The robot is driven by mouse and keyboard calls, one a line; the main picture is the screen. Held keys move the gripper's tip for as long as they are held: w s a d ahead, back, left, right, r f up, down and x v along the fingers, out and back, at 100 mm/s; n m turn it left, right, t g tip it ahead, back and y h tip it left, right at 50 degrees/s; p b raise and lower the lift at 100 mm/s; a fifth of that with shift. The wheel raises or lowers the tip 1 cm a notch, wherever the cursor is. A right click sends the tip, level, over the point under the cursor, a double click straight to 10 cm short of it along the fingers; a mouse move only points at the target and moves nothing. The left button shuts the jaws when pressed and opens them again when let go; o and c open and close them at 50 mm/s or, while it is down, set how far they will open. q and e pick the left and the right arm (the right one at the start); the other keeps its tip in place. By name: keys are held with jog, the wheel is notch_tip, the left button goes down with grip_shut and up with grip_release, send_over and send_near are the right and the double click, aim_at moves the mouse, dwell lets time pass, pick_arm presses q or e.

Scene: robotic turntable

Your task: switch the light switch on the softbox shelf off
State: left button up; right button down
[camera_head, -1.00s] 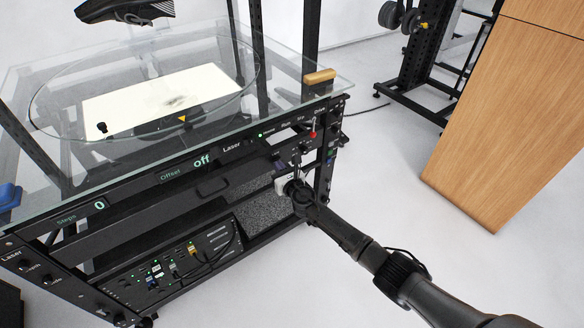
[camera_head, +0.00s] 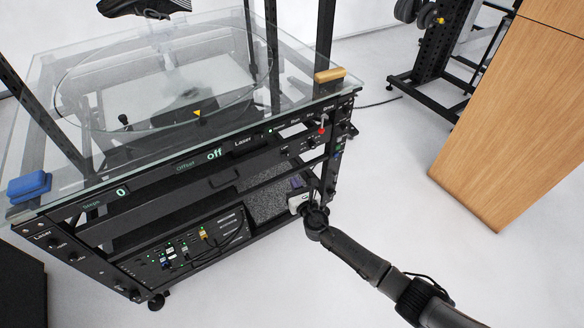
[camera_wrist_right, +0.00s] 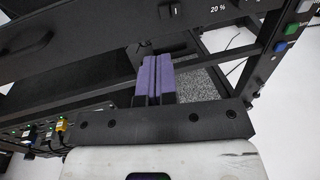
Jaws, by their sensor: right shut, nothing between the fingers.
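My right gripper (camera_head: 297,182) is at the right front of the turntable rack, below the shelf panel. Its two purple fingers (camera_wrist_right: 154,68) are together with nothing between them. In the right wrist view, a small black switch (camera_wrist_right: 168,12) marked with a line, like an "I", is at the top on the dark shelf front (camera_wrist_right: 100,30), beside a "20 %" label. The fingertips appear below this switch and apart from it. I cannot read its exact position. The panel under the glass turntable (camera_head: 175,85) is grey and unlit. My left gripper is not in view.
A red-tipped lever (camera_head: 322,128) and knobs are on the rack's right front. A unit with cables (camera_head: 185,250) stands on the lower shelf. A blue block (camera_head: 30,186) and a wooden handle (camera_head: 329,75) lie on the glass top. A wooden cabinet (camera_head: 510,120) stands right; floor between is clear.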

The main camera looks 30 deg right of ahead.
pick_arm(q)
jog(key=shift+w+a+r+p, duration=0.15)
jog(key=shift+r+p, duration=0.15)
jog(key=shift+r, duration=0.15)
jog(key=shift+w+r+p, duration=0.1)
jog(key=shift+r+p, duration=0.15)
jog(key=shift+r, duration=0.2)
pick_arm(e)
jog(key=s, duration=0.2)
jog(key=s+a, duration=0.1)
jog(key=shift+s+a, duration=0.1)
jog(key=shift+s, duration=0.25)
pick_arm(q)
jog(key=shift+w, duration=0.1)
pick_arm(e)
jog(key=shift+w+r, duration=0.1)
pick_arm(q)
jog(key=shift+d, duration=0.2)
